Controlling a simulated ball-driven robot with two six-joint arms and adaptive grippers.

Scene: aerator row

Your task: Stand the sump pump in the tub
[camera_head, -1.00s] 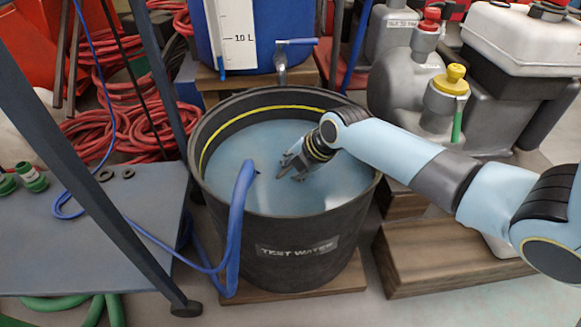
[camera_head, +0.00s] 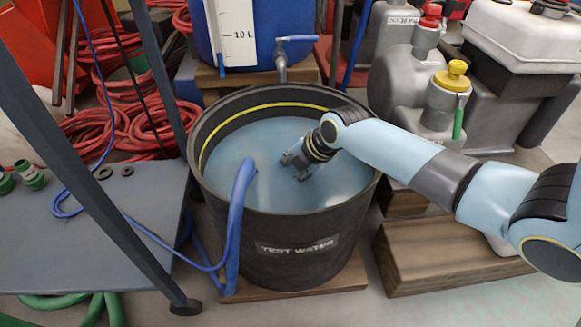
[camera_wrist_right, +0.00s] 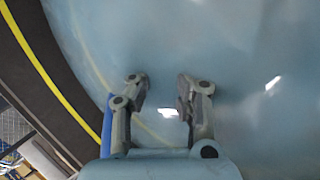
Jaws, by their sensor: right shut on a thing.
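The black round tub (camera_head: 297,249), labelled TEST WATER, stands in the middle of the head view, full of cloudy blue water (camera_head: 262,140). My right gripper (camera_head: 294,167) reaches into it from the right, its fingertips at the water surface. A thick blue hose (camera_head: 238,205) bends over the tub's front left rim into the water. My left gripper is not in view.
A grey bench (camera_head: 110,235) with green fittings (camera_head: 30,176) stands left of the tub. A blue barrel with a tap (camera_head: 281,65) is behind it. Grey pump machines (camera_head: 420,88) and a wooden plinth (camera_head: 430,262) stand right. Red hoses (camera_head: 100,135) lie behind left.

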